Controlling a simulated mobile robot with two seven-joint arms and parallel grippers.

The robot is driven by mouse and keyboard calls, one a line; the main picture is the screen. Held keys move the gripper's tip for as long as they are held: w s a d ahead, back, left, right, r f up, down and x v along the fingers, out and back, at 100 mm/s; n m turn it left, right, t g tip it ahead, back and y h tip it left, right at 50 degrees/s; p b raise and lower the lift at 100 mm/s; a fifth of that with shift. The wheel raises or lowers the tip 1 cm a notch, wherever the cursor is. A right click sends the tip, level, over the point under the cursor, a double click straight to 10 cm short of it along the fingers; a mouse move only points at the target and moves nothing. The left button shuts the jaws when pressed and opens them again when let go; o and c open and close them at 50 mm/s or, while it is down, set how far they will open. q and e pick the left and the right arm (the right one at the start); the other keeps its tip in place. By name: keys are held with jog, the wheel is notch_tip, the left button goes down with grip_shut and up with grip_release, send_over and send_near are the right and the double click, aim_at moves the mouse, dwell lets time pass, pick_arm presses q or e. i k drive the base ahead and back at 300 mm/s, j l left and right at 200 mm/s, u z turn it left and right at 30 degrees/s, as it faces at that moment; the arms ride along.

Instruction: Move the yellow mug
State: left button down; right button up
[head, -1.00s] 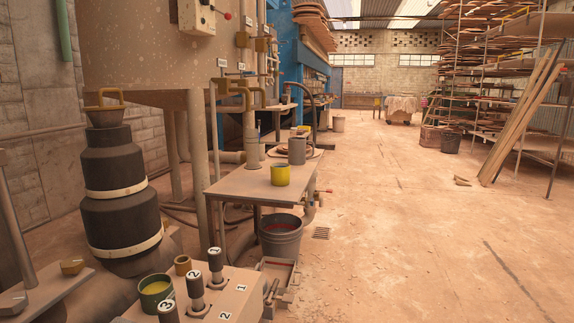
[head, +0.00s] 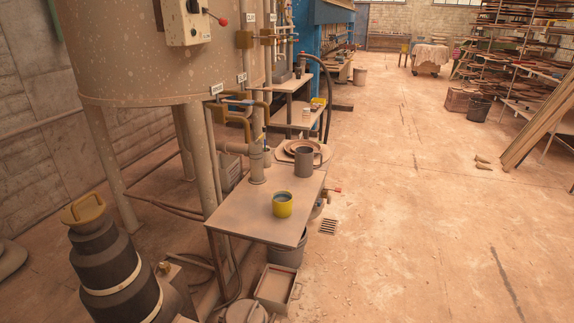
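The yellow mug (head: 283,204) stands upright on a small dusty table (head: 246,208), near the middle of its top. Its inside looks grey-blue. A taller grey mug (head: 304,161) with a handle on its right stands behind it, near the table's far end, apart from the yellow mug. Neither of my grippers shows in the head view.
A grey bucket (head: 290,254) stands under the table's front edge, and a shallow tray (head: 275,288) is on the floor in front. A dark pump-like cylinder (head: 115,275) is at lower left. Pipes and a large tank (head: 150,50) border the table's left. Open floor lies right.

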aim_at(282, 201)
jog(key=i+l+u, duration=0.15)
jog(key=i+l, duration=0.3)
jog(key=i+l+u, duration=0.15)
jog(key=i+l, duration=0.4)
jog(key=i+l+u, duration=0.15)
jog(key=i+l, duration=0.45)
jog(key=i+l+u, duration=0.15)
jog(key=i+l, duration=0.3)
jog(key=l, duration=0.2)
